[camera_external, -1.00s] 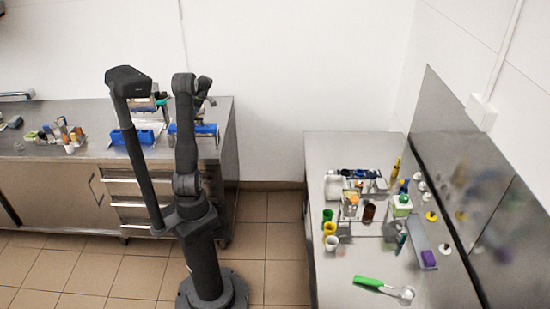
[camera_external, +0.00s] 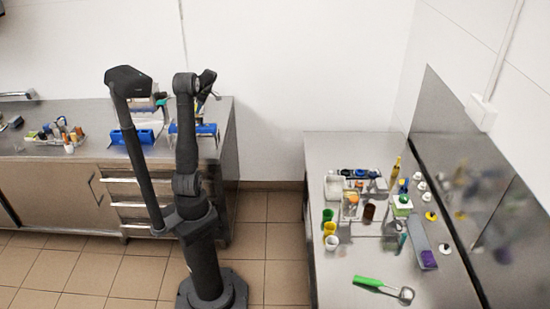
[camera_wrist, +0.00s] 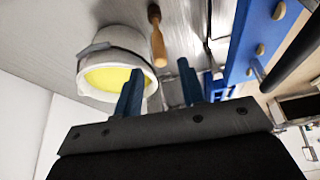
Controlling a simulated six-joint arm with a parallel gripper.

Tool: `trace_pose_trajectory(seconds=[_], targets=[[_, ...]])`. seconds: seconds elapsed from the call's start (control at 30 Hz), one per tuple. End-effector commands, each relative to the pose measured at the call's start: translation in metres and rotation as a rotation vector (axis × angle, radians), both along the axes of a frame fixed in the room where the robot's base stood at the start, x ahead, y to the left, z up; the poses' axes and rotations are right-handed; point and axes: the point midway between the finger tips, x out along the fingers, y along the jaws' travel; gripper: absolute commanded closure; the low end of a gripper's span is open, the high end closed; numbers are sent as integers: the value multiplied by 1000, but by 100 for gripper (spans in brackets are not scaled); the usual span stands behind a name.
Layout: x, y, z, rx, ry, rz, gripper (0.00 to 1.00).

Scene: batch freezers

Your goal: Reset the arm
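My arm stands in the middle of the outside view, with its upper link raised. My gripper (camera_external: 207,80) is at the top of the arm, over the right end of the back bench and partly hidden behind my own link. In the wrist view, my gripper's two blue fingers (camera_wrist: 160,88) are apart, with nothing held between them. A white bucket (camera_wrist: 118,42) with yellow contents shows beyond the left finger, and a brush-like tool with a wooden handle (camera_wrist: 158,45) lies beyond the gap between the fingers.
The back bench (camera_external: 95,112) carries blue racks (camera_external: 132,137) and small items. The right bench (camera_external: 335,277) holds cups, bottles, a grey tray (camera_external: 420,235) and a green-handled scoop (camera_external: 368,282). Blue rack parts show close by at the right of the wrist view (camera_wrist: 245,45).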

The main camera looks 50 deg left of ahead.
Motion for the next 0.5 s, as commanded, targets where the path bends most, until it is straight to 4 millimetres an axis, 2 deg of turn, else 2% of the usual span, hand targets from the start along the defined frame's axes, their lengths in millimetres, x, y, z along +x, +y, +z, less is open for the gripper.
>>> trace_pose_trajectory(seconds=[0.1, 0.37, 0.5], targets=[[-7, 7, -24, -3, 4, 2, 63], [-20, 22, -72, -2, 3, 2, 63], [-18, 23, -43, 5, -4, 0, 63]])
